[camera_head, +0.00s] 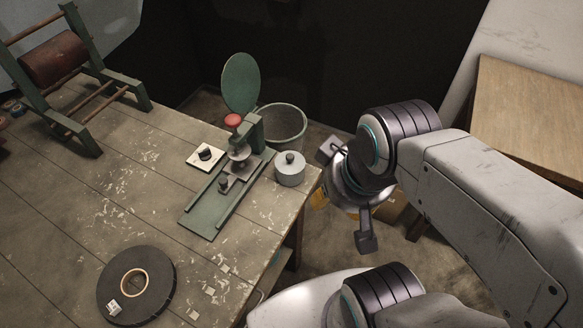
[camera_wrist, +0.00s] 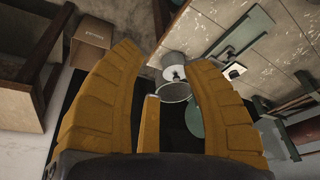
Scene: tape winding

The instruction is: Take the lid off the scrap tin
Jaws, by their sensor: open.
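The scrap tin (camera_head: 290,178) is a small light-grey round tin near the right edge of the bench. Its lid (camera_head: 290,160) is on and has a dark knob (camera_head: 289,157). My gripper (camera_wrist: 165,60) is open and empty, apart from the tin. In the head view it is off the bench's right edge, mostly hidden behind my wrist.
A green press (camera_head: 240,155) with a red knob stands left of the tin. Behind it is a grey bin (camera_head: 283,126) with a raised green cover (camera_head: 241,83). A black tape roll (camera_head: 136,286) lies at the front. A cardboard box (camera_wrist: 91,43) shows in the wrist view.

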